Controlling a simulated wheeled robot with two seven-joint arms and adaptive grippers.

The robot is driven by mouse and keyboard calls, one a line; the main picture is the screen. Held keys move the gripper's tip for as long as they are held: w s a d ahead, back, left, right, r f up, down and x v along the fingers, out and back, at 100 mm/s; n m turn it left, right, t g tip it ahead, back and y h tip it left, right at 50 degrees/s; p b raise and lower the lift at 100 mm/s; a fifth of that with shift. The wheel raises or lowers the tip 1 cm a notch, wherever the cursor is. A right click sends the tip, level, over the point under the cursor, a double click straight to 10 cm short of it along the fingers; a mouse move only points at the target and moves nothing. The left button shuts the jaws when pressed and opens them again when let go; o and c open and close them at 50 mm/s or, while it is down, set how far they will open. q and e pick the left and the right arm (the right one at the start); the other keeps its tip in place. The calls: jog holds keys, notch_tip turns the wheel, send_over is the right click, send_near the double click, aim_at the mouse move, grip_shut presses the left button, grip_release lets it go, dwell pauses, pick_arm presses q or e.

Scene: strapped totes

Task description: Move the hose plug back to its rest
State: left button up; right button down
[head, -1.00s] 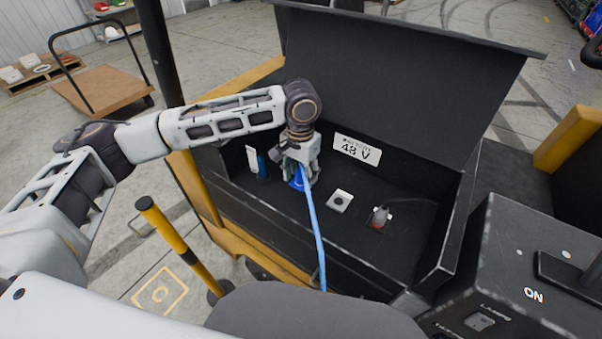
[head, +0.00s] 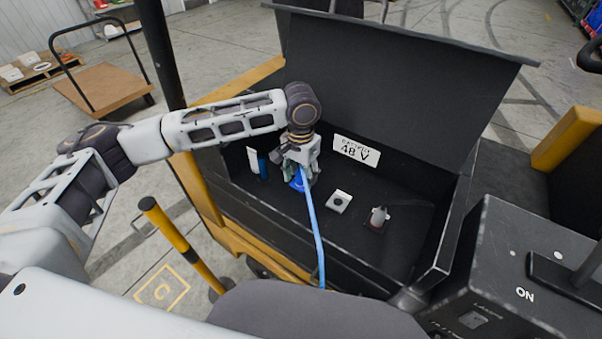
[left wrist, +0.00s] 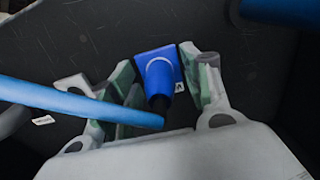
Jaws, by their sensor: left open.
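The blue hose plug (left wrist: 159,82) shows in the left wrist view between the two fingers of my left gripper (left wrist: 160,88), with a blue square piece behind it. The fingers are open, with a gap on each side of the plug. In the head view my left gripper (head: 299,178) points down into the black compartment over the blue plug (head: 297,184), hiding part of it. A light blue hose (head: 316,232) runs from the plug over the compartment's front edge. Which blue fitting is the rest, I cannot tell. My right gripper is not in view.
The black compartment (head: 255,203) has its lid (head: 390,75) raised behind it. Inside are a blue upright fitting (head: 263,167), a white square fitting (head: 339,201), a small grey-and-red item (head: 379,216) and a "48 V" label (head: 356,150). A yellow-black post (head: 178,239) stands at left.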

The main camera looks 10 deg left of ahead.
pick_arm(q)
jog(key=shift+c, duration=0.2)
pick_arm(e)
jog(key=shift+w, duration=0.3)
pick_arm(q)
grip_shut()
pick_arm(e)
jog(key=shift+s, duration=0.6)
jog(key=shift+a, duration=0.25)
pick_arm(q)
jog(key=shift+r+p, duration=0.6)
jog(key=shift+p, duration=0.3)
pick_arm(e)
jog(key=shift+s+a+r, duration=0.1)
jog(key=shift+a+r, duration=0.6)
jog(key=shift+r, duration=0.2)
pick_arm(q)
jog(key=shift+r+p, duration=0.35)
jog(key=shift+p, duration=0.15)
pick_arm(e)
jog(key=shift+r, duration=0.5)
